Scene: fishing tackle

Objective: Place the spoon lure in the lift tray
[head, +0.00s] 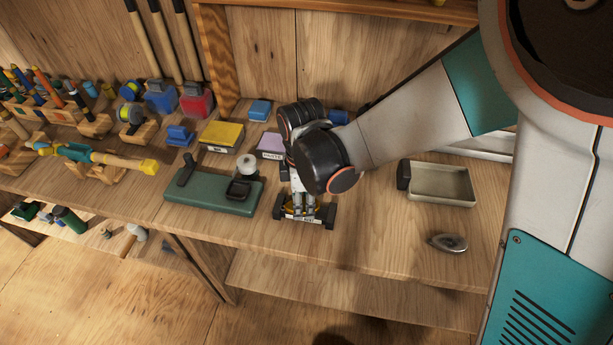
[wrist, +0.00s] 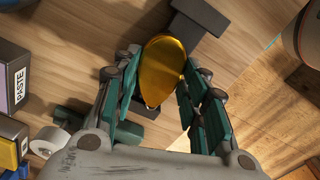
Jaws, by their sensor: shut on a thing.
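The spoon lure (wrist: 162,72) is a shiny gold oval. In the wrist view it lies between the green finger pads of my gripper (wrist: 160,95), which is shut on it. In the head view my gripper (head: 304,212) points down at a dark low stand with a pale label (head: 328,216), and only a bit of gold shows there. The stand's dark ends also show in the wrist view (wrist: 202,14). I cannot tell whether the lure still touches the stand. A shallow grey-beige tray with a dark block on its left end, seemingly the lift tray (head: 441,201), sits empty to the right.
A grey metal piece (head: 447,242) lies in front of the tray near the bench edge. A green base with a white spool (head: 212,195) stands left of my gripper. A yellow box (head: 221,135) and a purple box (head: 270,144) stand behind. Bench between gripper and tray is clear.

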